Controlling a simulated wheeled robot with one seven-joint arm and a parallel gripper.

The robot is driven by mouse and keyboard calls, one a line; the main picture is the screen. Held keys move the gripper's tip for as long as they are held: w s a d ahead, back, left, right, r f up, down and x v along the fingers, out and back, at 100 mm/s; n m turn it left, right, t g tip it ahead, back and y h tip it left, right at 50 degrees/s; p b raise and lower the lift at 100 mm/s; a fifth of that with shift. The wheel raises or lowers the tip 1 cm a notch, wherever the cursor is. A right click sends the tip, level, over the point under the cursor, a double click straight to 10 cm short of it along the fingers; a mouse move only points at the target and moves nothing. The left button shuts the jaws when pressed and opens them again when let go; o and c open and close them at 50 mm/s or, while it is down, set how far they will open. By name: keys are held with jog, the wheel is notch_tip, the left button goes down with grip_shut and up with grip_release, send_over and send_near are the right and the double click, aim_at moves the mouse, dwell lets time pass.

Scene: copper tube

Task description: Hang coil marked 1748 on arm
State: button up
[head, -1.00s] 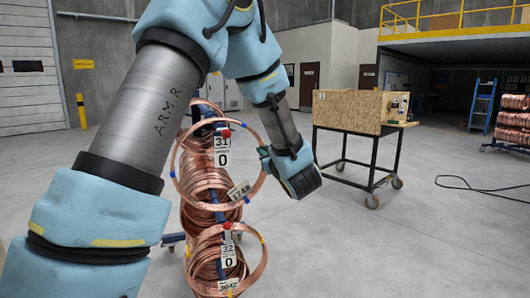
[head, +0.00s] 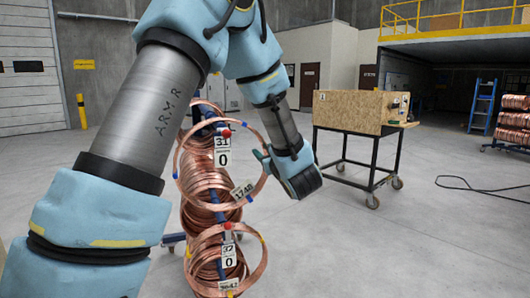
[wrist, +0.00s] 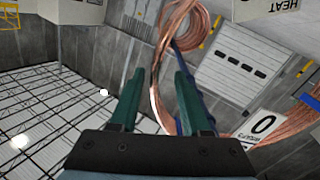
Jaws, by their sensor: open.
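The copper coil (head: 259,189) with the white tag 1748 (head: 243,191) is a large ring at the upper front of the rack in the head view. It surrounds the red-tipped blue arm (head: 226,132) with sign 31 and a 0 below it. Whether its top rests on that arm is unclear. My gripper (head: 263,155) is at the ring's right edge. In the wrist view my gripper (wrist: 157,75) has its green fingers apart, and a copper strand (wrist: 154,105) shows between them, with no clear contact.
More coils hang behind and on the lower arm with sign 32 (head: 228,248). A wooden box on a wheeled cart (head: 348,112) stands to the right. Another coil rack (head: 512,125) is at far right. A black cable (head: 470,186) lies on open floor.

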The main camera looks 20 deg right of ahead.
jog(key=s+b, duration=0.3)
jog(key=s, duration=0.8)
jog(key=w+a+f+m+g+h, duration=0.45)
jog(key=a+f+g, duration=0.35)
jog(key=a+f, duration=0.3)
jog(key=s+a+f+g+y, duration=0.1)
jog(key=s+a+f+g, duration=0.2)
jog(key=s+a, duration=0.3)
jog(key=s+a+f+g+y, duration=0.2)
jog(key=s+a+g, duration=0.3)
jog(key=a, duration=0.6)
jog(key=shift+s+a+f, duration=0.4)
jog(key=shift+s+f, duration=0.1)
jog(key=shift+s, duration=0.65)
